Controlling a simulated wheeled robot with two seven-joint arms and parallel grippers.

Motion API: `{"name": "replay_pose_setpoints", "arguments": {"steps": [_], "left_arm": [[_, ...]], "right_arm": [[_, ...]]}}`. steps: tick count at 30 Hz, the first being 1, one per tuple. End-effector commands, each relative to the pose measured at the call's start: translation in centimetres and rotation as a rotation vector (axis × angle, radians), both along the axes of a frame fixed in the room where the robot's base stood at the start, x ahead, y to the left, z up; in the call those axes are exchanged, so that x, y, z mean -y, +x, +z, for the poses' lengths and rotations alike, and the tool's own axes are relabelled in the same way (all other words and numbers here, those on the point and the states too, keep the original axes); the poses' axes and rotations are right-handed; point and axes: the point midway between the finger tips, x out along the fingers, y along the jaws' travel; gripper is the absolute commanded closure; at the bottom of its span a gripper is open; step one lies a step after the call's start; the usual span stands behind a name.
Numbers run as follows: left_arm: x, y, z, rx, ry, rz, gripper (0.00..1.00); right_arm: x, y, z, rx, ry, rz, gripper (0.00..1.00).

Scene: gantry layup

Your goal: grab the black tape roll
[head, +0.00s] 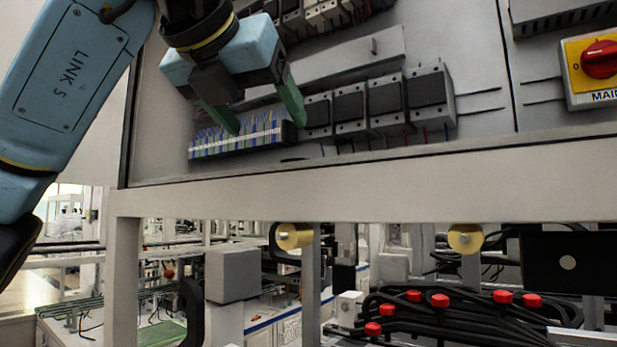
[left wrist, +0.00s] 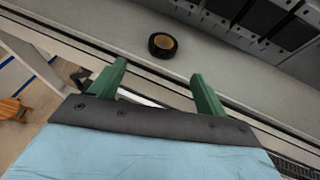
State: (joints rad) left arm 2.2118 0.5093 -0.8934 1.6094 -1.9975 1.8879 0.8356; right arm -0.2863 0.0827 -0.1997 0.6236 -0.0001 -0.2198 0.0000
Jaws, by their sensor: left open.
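The black tape roll (left wrist: 162,44) lies on the grey cabinet floor in the left wrist view, with a tan core showing. It is just beyond my fingertips and roughly midway between them, apart from both. In the head view only a dark sliver, probably its top, shows behind the cabinet's front edge. My left gripper (head: 267,124) reaches down in front of the cabinet, its green fingers spread and empty. The same open fingers show in the left wrist view (left wrist: 158,70). My right gripper is in neither view.
A row of terminal blocks (head: 235,138) and several dark modules (head: 386,104) stand behind the fingers. The cabinet's pale front rail (head: 380,180) runs below them. A red main switch (head: 600,60) is at the far right. Black cables (head: 450,320) lie beneath.

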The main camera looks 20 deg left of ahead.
Motion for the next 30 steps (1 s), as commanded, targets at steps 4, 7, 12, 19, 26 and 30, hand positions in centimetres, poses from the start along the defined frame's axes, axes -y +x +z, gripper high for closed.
{"name": "replay_pose_setpoints", "arguments": {"steps": [4,7,12,19,26,30], "left_arm": [[0.2,2.4,-0.8,0.001,0.0,-0.002,0.25],[0.4,4.2,-1.6,0.0,0.001,-0.004,0.25],[0.6,6.2,-2.5,0.003,0.0,-0.005,0.25],[0.9,8.0,-3.0,0.001,0.002,-0.005,0.25],[1.2,11.0,-4.1,0.002,0.0,-0.004,0.25],[1.3,11.5,-4.4,0.004,0.0,-0.006,0.25]], "right_arm": [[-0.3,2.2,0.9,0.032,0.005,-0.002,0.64],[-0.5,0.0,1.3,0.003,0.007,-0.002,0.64],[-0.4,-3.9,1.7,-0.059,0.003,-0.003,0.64],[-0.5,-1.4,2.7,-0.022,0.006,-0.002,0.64],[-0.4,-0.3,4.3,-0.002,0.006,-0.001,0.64],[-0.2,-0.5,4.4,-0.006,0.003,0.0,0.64]]}}
